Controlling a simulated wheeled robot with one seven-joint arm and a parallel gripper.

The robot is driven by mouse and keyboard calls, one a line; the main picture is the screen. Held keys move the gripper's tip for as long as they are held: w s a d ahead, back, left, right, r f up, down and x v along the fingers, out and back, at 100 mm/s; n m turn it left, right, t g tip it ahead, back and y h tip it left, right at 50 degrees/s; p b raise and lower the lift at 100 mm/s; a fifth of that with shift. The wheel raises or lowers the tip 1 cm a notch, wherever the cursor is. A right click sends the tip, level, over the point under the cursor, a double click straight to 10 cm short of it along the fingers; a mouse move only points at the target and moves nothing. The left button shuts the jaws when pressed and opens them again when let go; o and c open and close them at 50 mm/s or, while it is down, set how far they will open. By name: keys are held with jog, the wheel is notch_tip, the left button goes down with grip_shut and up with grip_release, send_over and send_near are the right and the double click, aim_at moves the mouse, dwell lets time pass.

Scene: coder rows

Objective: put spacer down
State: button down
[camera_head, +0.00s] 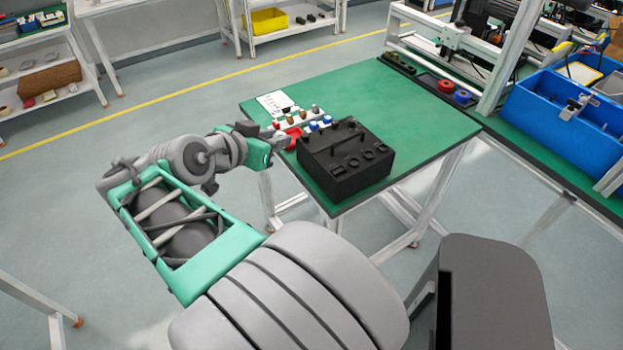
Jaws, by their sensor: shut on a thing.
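My gripper (279,139) is at the left edge of the green-topped table, just left of the black box (345,160). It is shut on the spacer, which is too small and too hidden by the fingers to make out. A red piece (294,134) shows right by the fingertips; I cannot tell whether they touch it. Behind it, a pale rack (296,117) holds several small brown and grey parts.
Small blue-topped parts (320,123) stand close behind the black box. A white sheet (273,102) lies at the table's left corner. The green table (420,112) is clear on its right. A blue bin (570,115) stands on the right bench.

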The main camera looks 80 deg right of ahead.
jog(key=s+a+r+m+g+y, duration=0.25)
jog(key=s+m+g, duration=0.2)
jog(key=s, duration=0.55)
jog(key=w+d+f+b, duration=0.1)
jog(key=w+d+f, duration=0.3)
jog(key=d+f, duration=0.8)
jog(key=shift+w+d, duration=0.2)
jog(key=shift+d, duration=0.25)
jog(key=shift+m, duration=0.25)
jog(key=shift+f+b, duration=0.45)
jog(key=shift+b, duration=0.1)
jog(key=shift+f, duration=0.2)
